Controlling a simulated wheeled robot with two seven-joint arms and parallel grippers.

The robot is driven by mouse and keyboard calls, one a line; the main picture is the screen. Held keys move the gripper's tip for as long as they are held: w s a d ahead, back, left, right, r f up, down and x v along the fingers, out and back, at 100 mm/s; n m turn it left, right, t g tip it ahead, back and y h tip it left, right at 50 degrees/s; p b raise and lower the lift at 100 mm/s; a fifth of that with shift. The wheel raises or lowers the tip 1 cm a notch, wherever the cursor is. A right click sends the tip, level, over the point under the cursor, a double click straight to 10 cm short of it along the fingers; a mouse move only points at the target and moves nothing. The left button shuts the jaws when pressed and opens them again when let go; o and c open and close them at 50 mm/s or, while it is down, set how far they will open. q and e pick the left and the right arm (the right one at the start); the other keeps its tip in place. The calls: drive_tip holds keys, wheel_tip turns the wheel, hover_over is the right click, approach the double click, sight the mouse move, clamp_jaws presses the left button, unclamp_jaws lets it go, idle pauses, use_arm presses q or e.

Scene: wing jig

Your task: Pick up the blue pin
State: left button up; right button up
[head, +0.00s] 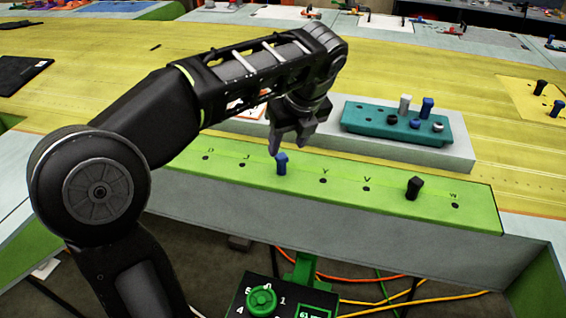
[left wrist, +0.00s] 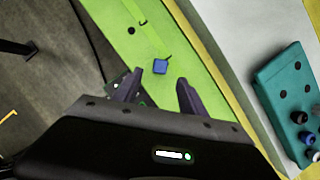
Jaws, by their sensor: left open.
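A blue pin (head: 282,163) stands upright in the green strip (head: 330,198), between the holes marked J and Y. My left gripper (head: 289,140) is open and empty, above the strip and close over that pin. In the left wrist view the blue pin (left wrist: 160,67) shows just beyond the open fingertips (left wrist: 158,86), roughly midway between them and not held. Another blue pin (head: 427,107) stands in the teal tray (head: 360,123) to the right. My right gripper is not in view.
A black pin (head: 414,187) stands in the strip to the right. A green knob (head: 261,301) is below the strip's front edge. The yellow surface (head: 440,65) behind is largely clear.

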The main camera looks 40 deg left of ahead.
sight(282, 157)
use_arm(q)
drive_tip(key=shift+x, duration=1.3)
drive_tip(key=p+x, duration=0.1)
drive_tip(key=x, duration=0.4)
drive_tip(key=shift+w+a, duration=0.1)
drive_tip(key=shift+a, duration=0.1)
drive_tip(key=shift+c, duration=0.4)
clamp_jaws()
